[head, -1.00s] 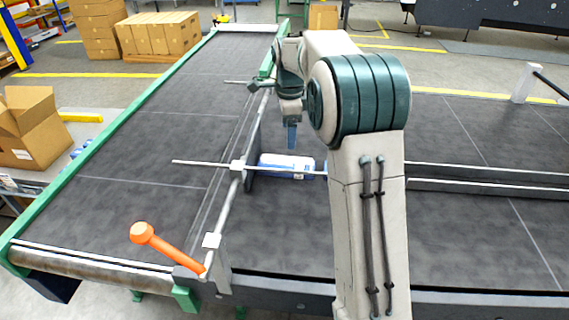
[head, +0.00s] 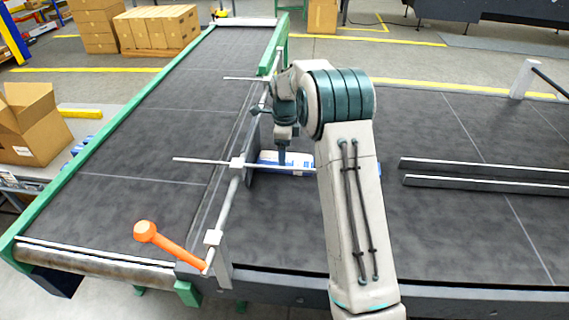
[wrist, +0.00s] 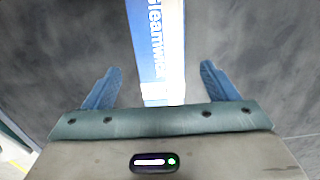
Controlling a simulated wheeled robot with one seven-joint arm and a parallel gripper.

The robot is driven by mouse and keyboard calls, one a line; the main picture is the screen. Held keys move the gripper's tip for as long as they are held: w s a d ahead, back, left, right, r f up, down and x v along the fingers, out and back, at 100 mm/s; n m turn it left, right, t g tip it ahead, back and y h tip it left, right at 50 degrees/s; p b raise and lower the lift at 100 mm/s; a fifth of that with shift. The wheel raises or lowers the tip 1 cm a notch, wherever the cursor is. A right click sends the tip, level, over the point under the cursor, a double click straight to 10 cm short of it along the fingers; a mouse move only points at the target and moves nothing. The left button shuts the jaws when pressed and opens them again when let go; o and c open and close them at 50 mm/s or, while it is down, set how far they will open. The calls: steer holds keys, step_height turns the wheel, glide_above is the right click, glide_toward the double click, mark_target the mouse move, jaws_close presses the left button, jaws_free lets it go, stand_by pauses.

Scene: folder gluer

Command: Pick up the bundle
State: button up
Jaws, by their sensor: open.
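The bundle is a white and blue printed pack (head: 299,159), lying on the dark belt against the right side of an upright plate. My gripper (head: 282,160) is over it, pointing down, and partly covers it. In the wrist view the bundle (wrist: 162,50) runs lengthwise between the two blue fingers of my gripper (wrist: 162,72). The fingers are spread wide, with a gap on each side of the bundle. Its lower end in that view is cut off by the gripper body.
A thin rod (head: 205,162) crosses just in front of the bundle. A rail with an orange handle (head: 165,245) stands to the left. Two low metal bars (head: 480,177) lie to the right. Most of the belt is bare.

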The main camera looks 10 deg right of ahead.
steer(key=shift+d+f+p, duration=0.15)
steer(key=shift+f+p, duration=0.45)
steer(key=shift+f, duration=1.75)
steer(key=shift+c, duration=0.3)
steer(key=c, duration=1)
steer(key=shift+c, duration=0.4)
steer(key=shift+r, duration=0.15)
